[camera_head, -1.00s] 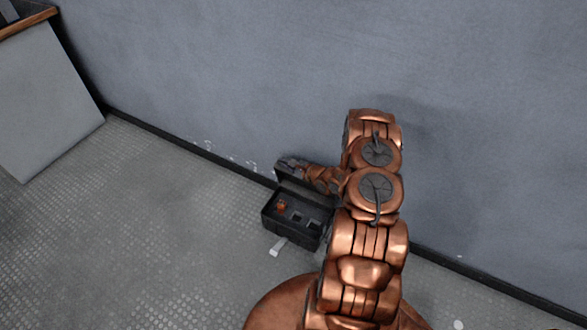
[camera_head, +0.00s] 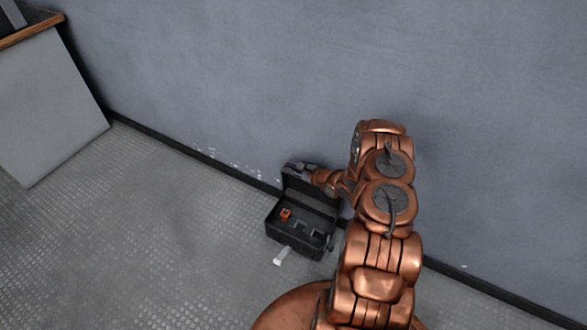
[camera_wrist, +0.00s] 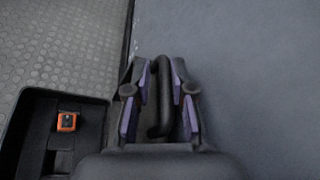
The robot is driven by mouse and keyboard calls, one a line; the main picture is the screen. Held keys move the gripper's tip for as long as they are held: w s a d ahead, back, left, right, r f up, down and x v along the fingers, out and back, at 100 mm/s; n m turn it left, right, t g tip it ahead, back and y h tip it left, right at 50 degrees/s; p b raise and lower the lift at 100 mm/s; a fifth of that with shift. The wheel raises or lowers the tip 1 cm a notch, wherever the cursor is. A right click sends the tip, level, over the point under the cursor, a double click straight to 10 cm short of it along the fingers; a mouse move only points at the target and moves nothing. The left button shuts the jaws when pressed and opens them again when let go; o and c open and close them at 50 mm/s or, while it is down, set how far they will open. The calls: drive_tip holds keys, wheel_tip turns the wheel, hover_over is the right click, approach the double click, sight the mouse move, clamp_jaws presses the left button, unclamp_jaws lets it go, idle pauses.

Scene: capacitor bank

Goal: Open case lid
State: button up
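The black case (camera_head: 313,253) sits on the floor by the wall with its lid (camera_head: 309,193) raised roughly upright on the wall side. Its open tray also shows in the wrist view (camera_wrist: 18,125). My gripper (camera_head: 297,167) is at the lid's top edge. In the wrist view my gripper (camera_wrist: 162,98) has its two purple-padded fingers apart, one on each side of the black handle (camera_wrist: 157,118). Gaps show beside the handle, so the fingers look open around it. Part of the lid is hidden behind my arm.
An orange item (camera_head: 285,215) lies in the case; it also shows in the wrist view (camera_wrist: 67,121). A pale tag-like piece (camera_head: 282,256) is at the case's front. The wall (camera_head: 240,90) is close behind. Floor to the left is clear up to a grey panel (camera_head: 50,105).

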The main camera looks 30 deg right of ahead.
drive_tip(key=shift+s, duration=0.1)
drive_tip(key=shift+s+d, duration=0.1)
drive_tip(key=shift+s, duration=0.1)
drive_tip(key=v, duration=1.1)
drive_tip(key=shift+s+r, duration=0.15)
drive_tip(key=shift+s, duration=0.1)
